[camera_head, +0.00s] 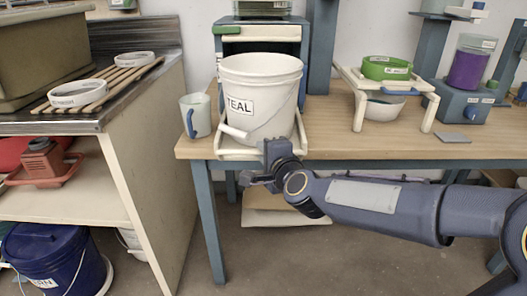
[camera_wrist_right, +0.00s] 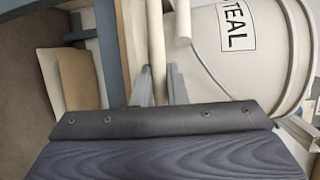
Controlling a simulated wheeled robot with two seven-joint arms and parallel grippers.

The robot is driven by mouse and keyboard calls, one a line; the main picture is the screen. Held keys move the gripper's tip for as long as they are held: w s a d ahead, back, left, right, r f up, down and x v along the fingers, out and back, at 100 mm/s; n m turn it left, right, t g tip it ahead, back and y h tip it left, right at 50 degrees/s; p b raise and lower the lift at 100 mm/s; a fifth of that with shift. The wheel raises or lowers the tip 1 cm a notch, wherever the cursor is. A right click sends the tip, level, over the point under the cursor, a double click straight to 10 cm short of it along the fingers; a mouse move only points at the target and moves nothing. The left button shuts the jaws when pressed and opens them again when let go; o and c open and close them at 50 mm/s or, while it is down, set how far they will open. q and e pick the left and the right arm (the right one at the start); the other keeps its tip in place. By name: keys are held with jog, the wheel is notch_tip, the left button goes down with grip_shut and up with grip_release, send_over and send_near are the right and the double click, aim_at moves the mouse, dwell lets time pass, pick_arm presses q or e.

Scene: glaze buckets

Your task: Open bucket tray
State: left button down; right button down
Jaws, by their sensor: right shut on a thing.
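A cream tray (camera_head: 230,153) sits at the front edge of the wooden table, below the white bucket (camera_head: 262,85) labelled TEAL. The bucket stands upright on the tray and hides most of it. Behind them is a blue-grey frame (camera_head: 290,37). My right gripper (camera_head: 268,160) is at the tray's front edge. In the right wrist view its two fingers (camera_wrist_right: 160,88) are shut around the cream bar (camera_wrist_right: 156,40) of the tray's front, with the bucket (camera_wrist_right: 265,60) to the right. My left gripper is out of view.
A pale mug (camera_head: 196,115) with a blue handle stands left of the bucket. A cream stand (camera_head: 355,90) with a green ring (camera_head: 386,67) and a blue-grey device (camera_head: 458,101) with a purple jar are to the right. Bare tabletop (camera_head: 325,125) lies between.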

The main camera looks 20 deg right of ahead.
jog(key=c, duration=1.7)
grip_release()
jog(key=shift+c, duration=0.2)
jog(key=p+v, duration=0.1)
jog(key=v, duration=0.6)
jog(key=shift+s, duration=0.4)
